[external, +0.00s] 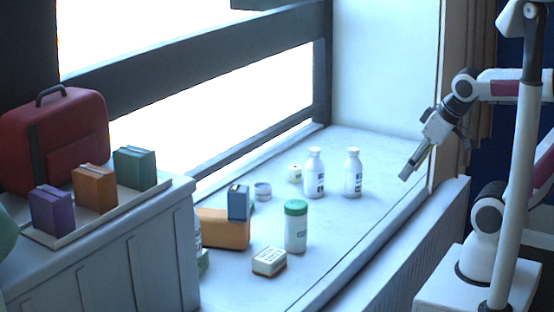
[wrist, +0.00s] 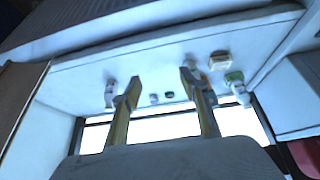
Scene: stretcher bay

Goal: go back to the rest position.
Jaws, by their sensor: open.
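My gripper (external: 408,172) hangs at the right end of the white sill, pointing down and to the left, above its front edge. It is apart from every object, with nothing held. In the wrist view my gripper (wrist: 157,88) shows two spread fingers with an empty gap between them. The right white bottle (external: 352,173) stands upright on the sill to the left of my gripper, with another white bottle (external: 314,173) beside it.
The sill (external: 350,222) is clear below and left of my gripper. A green-capped jar (external: 296,228), small box (external: 269,261), orange block (external: 224,230) and blue box (external: 238,203) stand farther left. A red case (external: 75,130) and colored boxes sit on the left cabinet.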

